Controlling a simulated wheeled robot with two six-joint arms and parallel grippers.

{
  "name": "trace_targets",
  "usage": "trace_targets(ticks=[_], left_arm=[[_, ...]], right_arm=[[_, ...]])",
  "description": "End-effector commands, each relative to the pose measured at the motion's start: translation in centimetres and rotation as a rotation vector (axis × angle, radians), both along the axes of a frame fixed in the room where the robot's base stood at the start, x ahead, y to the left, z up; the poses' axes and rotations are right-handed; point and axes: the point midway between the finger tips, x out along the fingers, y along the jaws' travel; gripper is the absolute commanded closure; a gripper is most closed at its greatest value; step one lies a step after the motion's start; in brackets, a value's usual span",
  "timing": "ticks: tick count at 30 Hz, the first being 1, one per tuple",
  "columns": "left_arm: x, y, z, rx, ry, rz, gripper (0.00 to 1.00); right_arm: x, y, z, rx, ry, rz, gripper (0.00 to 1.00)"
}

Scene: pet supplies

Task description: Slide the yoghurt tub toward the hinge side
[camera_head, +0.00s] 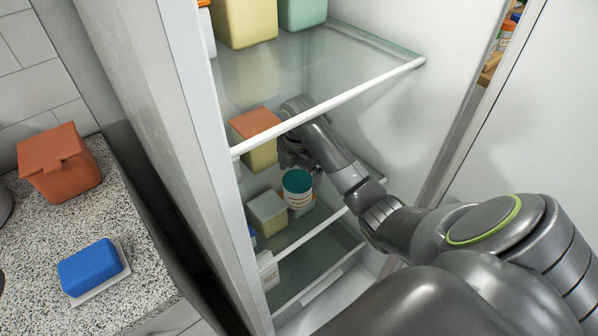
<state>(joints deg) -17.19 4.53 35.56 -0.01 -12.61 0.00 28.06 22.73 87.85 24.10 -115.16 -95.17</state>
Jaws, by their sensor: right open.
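The yoghurt tub seems to be the small white tub with a teal lid (298,190), standing upright on a lower glass shelf inside the open fridge. My right arm reaches into the fridge from the right. My right gripper (296,158) is open, just behind and above the tub in the picture; I cannot tell whether it touches it. The upper shelf's edge and my own wrist hide part of the gripper. My left gripper is not in view.
A cream box (268,212) stands close left of the tub, and an orange-lidded yellow box (256,138) is behind it. The upper shelf's white front bar (330,108) crosses above my forearm. Bare shelf lies right of the tub. An orange canister (60,165) stands on the counter.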

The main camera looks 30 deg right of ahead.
Motion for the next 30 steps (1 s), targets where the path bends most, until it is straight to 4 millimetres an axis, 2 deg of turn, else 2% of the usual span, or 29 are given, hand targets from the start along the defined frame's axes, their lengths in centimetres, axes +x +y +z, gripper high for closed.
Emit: trace_targets(ticks=[1, 4, 12, 18, 26, 30], left_arm=[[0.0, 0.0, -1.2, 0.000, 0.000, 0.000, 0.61], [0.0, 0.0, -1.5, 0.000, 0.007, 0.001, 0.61], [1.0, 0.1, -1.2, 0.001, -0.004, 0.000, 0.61], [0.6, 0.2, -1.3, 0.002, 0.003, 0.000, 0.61], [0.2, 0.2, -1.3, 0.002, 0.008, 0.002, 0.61], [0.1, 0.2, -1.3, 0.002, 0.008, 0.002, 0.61]], right_arm=[[0.0, 0.0, -1.2, 0.000, 0.000, 0.000, 0.03], [-0.1, 0.0, -3.2, 0.000, 0.003, 0.000, 0.03], [0.0, 0.1, -6.6, 0.001, 0.001, 0.001, 0.03], [0.0, 0.0, -7.5, 0.000, 0.001, 0.000, 0.03], [0.0, 0.0, -7.5, -0.001, 0.000, 0.000, 0.03], [0.0, 0.0, -7.5, 0.000, 0.000, 0.000, 0.22]])
